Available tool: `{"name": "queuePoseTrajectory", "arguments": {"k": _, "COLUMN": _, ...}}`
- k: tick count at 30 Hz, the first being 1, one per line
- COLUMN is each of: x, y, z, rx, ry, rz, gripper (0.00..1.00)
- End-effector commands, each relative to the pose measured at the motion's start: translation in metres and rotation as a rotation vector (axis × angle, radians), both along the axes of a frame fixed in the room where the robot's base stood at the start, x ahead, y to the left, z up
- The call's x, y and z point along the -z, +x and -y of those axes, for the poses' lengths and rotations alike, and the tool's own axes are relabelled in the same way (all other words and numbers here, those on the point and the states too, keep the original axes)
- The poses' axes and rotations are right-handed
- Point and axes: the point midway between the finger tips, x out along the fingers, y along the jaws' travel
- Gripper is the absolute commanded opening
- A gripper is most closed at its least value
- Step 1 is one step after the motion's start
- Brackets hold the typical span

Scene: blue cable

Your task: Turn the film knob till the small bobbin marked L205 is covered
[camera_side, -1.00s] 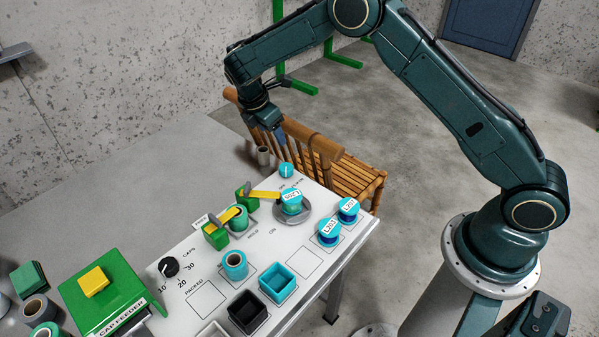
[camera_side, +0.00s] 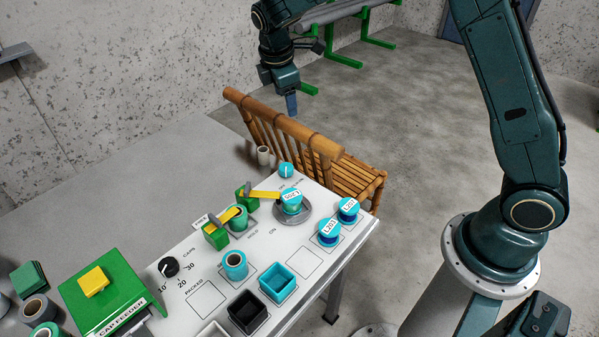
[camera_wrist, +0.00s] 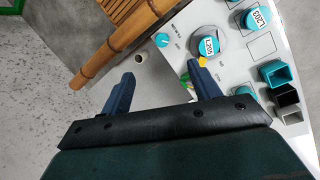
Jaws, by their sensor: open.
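The small bobbin marked L205 (camera_side: 291,200) stands upright on a round grey turntable (camera_side: 294,214), its white label up; the label also shows in the wrist view (camera_wrist: 208,46). Its side looks cyan; I cannot tell how much film is on it. A round cyan knob with a white pointer line (camera_side: 286,170), apparently the film knob, sits at the table's far corner; it also shows in the wrist view (camera_wrist: 161,40). Its printed labels are too small to read. My gripper (camera_side: 291,104) is open and empty, high above and apart from the knob, its fingers (camera_wrist: 160,70) spread.
Two labelled bobbins (camera_side: 329,232) (camera_side: 348,210) stand at the right edge. Green posts with yellow arms (camera_side: 216,236) stand left of the turntable. Open boxes (camera_side: 278,284), a black dial (camera_side: 168,267) and a green cap feeder (camera_side: 105,295) are nearer. A wooden bench (camera_side: 300,140) is behind.

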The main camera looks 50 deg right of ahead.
Motion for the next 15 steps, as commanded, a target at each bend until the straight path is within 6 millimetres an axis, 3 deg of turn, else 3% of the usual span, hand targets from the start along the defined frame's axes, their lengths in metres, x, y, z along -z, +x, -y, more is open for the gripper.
{"name": "queuePoseTrajectory", "arguments": {"k": 6, "x": -0.014, "y": -0.009, "z": 0.001, "rx": 0.039, "ry": 0.018, "rz": 0.026, "gripper": 0.62}}
{"name": "queuePoseTrajectory", "arguments": {"k": 15, "x": -0.017, "y": -0.012, "z": 0.001, "rx": 0.051, "ry": 0.023, "rz": 0.032, "gripper": 0.62}}
